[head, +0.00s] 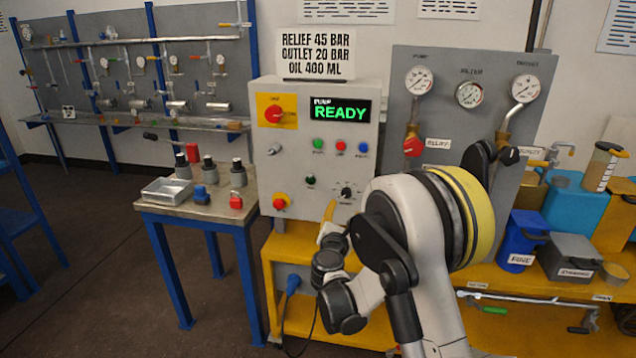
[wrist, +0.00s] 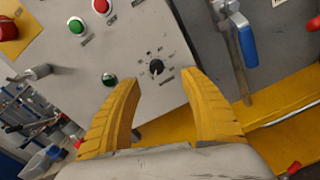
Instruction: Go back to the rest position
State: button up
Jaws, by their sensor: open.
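My gripper (wrist: 165,88) shows in the wrist view with its two yellow fingers spread apart and nothing between them. It faces the lower part of the grey control box, near a black rotary knob (wrist: 156,67); the fingers look apart from the knob. In the head view my arm reaches in front of the yellow bench, and a yellow fingertip shows just below and left of the knob (head: 347,192); the rest of the gripper is mostly hidden by my arm. The control box (head: 268,180) has a green-lit display (head: 342,110) reading READY.
A small blue-legged table (head: 190,210) with a metal tray and several small parts stands at left. The grey gauge panel (head: 450,100) with a red-handled relief valve (head: 413,146) is close behind my arm. Blue and grey containers (head: 522,240) stand at right. The floor at lower left is clear.

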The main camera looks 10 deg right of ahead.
jog(key=s+d+r+m+g, duration=0.3)
jog(key=s+d+r+m, duration=0.1)
jog(key=s+m, duration=0.45)
jog(key=s+d+r+m+g, duration=0.3)
jog(key=s+d+r+m, duration=0.3)
jog(key=s, duration=0.4)
jog(key=s+a+f+m+g+y, duration=0.1)
jog(key=s+a+f+m+y, duration=0.2)
jog(key=s, duration=0.9)
jog(key=s+a+f+m+g+y, duration=0.2)
jog(key=s+a+f+m, duration=0.1)
jog(key=s+m, duration=0.7)
jog(key=shift+s+a+f+g+y, duration=0.15)
jog(key=shift+s+a+g+y, duration=0.2)
jog(key=shift+s+a, duration=0.55)
jog(key=shift+s+d+m, duration=0.1)
jog(key=shift+d+m, duration=0.1)
jog(key=shift+m, duration=0.05)
